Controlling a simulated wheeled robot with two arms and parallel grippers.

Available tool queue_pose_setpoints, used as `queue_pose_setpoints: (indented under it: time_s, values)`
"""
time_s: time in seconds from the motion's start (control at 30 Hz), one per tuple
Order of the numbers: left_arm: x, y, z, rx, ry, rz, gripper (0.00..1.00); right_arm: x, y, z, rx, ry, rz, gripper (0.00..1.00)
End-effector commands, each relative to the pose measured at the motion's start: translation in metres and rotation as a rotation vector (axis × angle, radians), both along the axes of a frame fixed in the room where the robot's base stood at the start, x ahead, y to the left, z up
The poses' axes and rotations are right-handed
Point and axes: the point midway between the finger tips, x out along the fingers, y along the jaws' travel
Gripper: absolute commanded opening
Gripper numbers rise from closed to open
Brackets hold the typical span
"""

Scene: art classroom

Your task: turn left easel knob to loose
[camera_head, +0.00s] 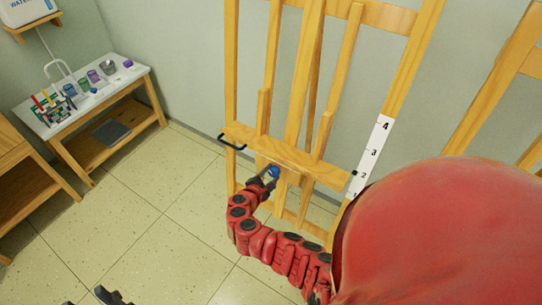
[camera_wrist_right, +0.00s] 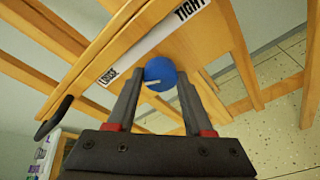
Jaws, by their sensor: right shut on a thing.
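The blue easel knob (camera_head: 273,172) sits under the tray ledge of the left wooden easel (camera_head: 262,145). My right gripper (camera_head: 268,176) is shut on it, with a finger on either side. In the right wrist view the round knob (camera_wrist_right: 160,71) lies between the fingertips and bears a short white line at its lower left. A white label strip (camera_wrist_right: 150,47) behind it reads LOOSE at the left end and TIGHT at the upper right. The dark fingertips of my left gripper (camera_head: 90,299) show at the bottom left edge, apart and empty; the rest is cut off.
A black handle (camera_head: 231,142) sticks out from the ledge's left end. A numbered white scale (camera_head: 371,155) runs along the easel's right leg. A side table (camera_head: 135,72) with art supplies stands at the left wall. The tiled floor between is clear.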

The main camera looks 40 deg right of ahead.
Motion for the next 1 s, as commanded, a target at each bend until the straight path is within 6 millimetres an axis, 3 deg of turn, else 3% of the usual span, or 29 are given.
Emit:
queue_pose_setpoints:
  time_s: [0.43, 0.47, 0.6, 1.0]
  values:
    - [0.0000, 0.0000, 0.0010, 0.000, 0.000, 0.000, 0.50, 0.0015, -0.0002, 0.0026, -0.009, 0.006, 0.004, 0.00]
    - [0.0000, 0.0000, 0.0010, 0.000, 0.000, 0.000, 0.50, 0.0015, -0.0002, 0.0027, -0.009, 0.006, 0.004, 0.53]
    - [0.0000, 0.0001, 0.0010, 0.000, 0.000, 0.000, 0.50, 0.0010, -0.0002, 0.0020, -0.008, 0.006, 0.003, 0.79]
    - [0.0000, 0.0000, -0.0002, 0.000, 0.000, 0.000, 0.50, -0.0010, 0.0029, 0.0015, -0.006, 0.007, 0.003, 0.81]
